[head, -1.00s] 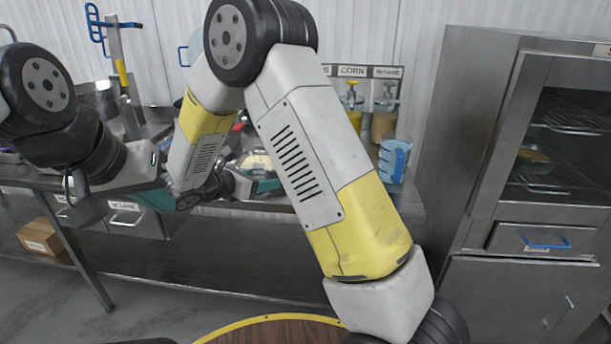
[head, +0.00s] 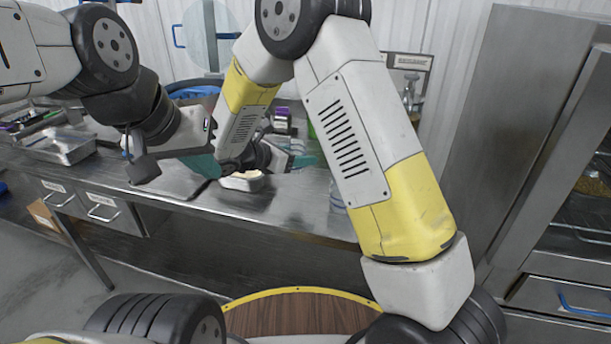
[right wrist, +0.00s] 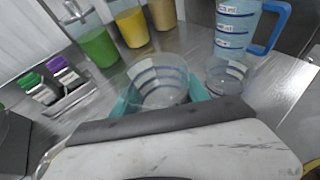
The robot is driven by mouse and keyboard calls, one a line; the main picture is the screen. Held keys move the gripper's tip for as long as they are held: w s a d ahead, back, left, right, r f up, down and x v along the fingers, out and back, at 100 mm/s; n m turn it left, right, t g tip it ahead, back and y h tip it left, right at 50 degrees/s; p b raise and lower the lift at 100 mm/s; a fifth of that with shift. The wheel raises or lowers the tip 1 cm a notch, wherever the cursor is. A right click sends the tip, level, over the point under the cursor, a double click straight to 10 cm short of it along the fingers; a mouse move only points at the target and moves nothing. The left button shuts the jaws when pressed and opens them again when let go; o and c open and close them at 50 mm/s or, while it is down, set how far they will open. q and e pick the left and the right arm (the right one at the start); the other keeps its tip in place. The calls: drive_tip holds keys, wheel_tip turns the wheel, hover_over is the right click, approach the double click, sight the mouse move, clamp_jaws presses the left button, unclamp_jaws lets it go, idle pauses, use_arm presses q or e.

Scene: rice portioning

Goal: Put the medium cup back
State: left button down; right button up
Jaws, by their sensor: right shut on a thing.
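My right gripper (right wrist: 160,103) has teal fingers closed around the clear medium cup (right wrist: 160,80) with bluish bands, in the right wrist view. In the head view the right gripper (head: 304,160) shows beyond my forearm, and the cup is hard to make out there. A smaller clear cup (right wrist: 228,76) stands to the right of the held cup, near a large measuring jug (right wrist: 236,25) with a blue handle. My left gripper (head: 205,166) is over the counter at left; its fingertips are mostly hidden.
Green (right wrist: 98,45), yellow (right wrist: 133,25) and brown (right wrist: 163,14) containers stand behind the held cup. A rack of capped bottles (right wrist: 62,85) is at left. A steel cabinet (head: 510,130) stands at right.

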sight(300, 194)
wheel_tip(300, 194, down, 9)
drive_tip(key=shift+f, duration=0.2)
drive_tip(key=shift+f, duration=0.1)
drive_tip(key=o, duration=1.6)
drive_tip(key=shift+c, duration=0.2)
